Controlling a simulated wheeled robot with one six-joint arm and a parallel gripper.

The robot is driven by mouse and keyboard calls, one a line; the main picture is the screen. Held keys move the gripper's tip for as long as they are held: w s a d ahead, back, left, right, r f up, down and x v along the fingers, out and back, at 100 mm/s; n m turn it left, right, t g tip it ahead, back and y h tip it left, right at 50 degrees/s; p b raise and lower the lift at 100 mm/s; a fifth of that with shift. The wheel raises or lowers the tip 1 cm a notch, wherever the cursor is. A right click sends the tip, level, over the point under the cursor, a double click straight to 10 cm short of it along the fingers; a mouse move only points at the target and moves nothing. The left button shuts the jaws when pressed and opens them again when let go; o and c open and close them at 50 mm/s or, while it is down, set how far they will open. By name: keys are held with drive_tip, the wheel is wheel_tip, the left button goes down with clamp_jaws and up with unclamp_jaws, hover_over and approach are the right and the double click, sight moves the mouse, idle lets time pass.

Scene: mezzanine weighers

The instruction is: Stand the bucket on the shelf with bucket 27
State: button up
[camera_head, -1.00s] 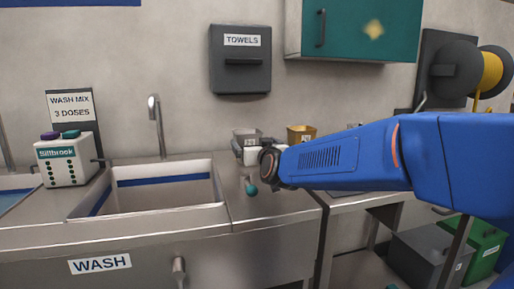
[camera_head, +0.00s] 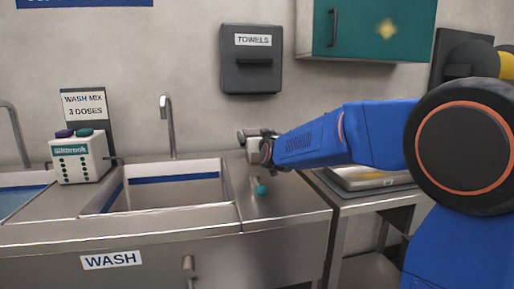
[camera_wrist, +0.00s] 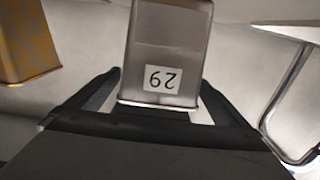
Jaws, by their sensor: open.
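A grey bucket (camera_wrist: 170,35) with a white label is in the middle of the wrist view. My gripper (camera_wrist: 160,88) is open, with one finger at each side of the bucket's near end; contact is unclear. In the head view, my gripper (camera_head: 264,150) is over the counter right of the sink, mostly hiding the bucket there. A yellow bucket (camera_wrist: 25,40) stands to the left in the wrist view. I cannot make out bucket 27 or its shelf.
The sink (camera_head: 170,192) lies left of my gripper. A teal-ended tool (camera_head: 261,190) lies on the counter in front. A dosing box (camera_head: 78,158) stands far left. A towel dispenser (camera_head: 252,75) and teal cabinet (camera_head: 375,30) hang above. A side table (camera_head: 345,208) stands right.

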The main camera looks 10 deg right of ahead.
sight(255, 132)
drive_tip(key=shift+w+f, duration=0.15)
drive_tip(key=shift+w, duration=2.65)
drive_tip(key=c, duration=1.6)
